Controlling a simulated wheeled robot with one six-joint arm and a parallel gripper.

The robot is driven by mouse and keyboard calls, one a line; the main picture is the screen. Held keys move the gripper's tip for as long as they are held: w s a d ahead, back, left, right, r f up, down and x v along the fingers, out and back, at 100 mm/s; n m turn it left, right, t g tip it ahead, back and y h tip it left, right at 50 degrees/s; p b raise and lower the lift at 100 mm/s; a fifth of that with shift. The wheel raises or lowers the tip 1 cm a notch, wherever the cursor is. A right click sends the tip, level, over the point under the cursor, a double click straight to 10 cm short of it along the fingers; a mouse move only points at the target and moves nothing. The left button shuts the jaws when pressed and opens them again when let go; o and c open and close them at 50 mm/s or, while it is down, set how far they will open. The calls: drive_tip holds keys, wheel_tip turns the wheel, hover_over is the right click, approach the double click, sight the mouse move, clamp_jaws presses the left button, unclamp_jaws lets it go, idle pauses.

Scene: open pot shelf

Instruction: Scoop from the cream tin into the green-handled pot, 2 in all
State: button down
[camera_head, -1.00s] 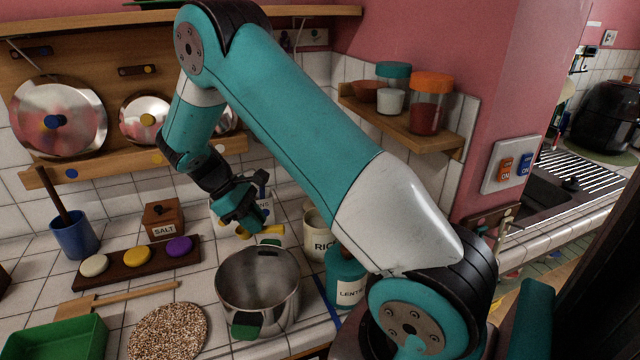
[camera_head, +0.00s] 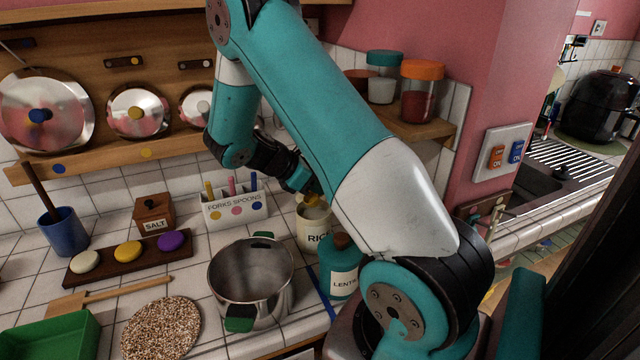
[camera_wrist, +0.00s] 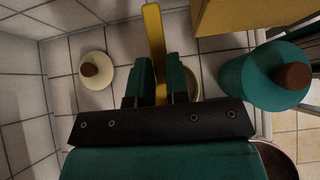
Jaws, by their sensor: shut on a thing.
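The cream tin (camera_head: 312,232), lettered RIC with the rest hidden, stands at the back right of the counter beside the teal jar. My gripper (camera_head: 308,190) is above the tin, partly hidden by my arm. In the wrist view my gripper (camera_wrist: 155,82) is shut on a yellow-handled scoop (camera_wrist: 153,35). A yellow part of the scoop (camera_head: 314,200) shows at the tin's mouth; its bowl is hidden. The steel pot with green handles (camera_head: 250,290) stands open at the front left of the tin. I see no contents in the pot.
The teal LENTILS jar (camera_head: 342,272) stands right beside the tin, with a blue strip near it. A forks-and-spoons holder (camera_head: 235,208) is left of the tin. A speckled round mat (camera_head: 160,330) lies left of the pot. A jar shelf (camera_head: 420,128) juts out above right.

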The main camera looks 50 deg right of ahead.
sight(316, 195)
drive_tip(key=f+b, duration=0.3)
drive_tip(key=shift+w+a+f, duration=0.1)
drive_tip(key=shift+w+a, duration=0.1)
drive_tip(key=shift+a, duration=0.1)
drive_tip(key=shift+a+f+b, duration=0.1)
drive_tip(key=shift+f+b, duration=0.8)
drive_tip(key=shift+b, duration=0.35)
drive_tip(key=shift+s+a+f, duration=0.1)
drive_tip(key=shift+s+f, duration=0.05)
drive_tip(key=shift+f, duration=0.6)
wheel_tip(316, 195, up, 8)
drive_tip(key=p, duration=0.9)
drive_tip(key=shift+r+p, duration=0.25)
drive_tip(key=shift+p, duration=0.05)
drive_tip(key=shift+w+f, duration=0.1)
drive_tip(key=shift+w, duration=0.1)
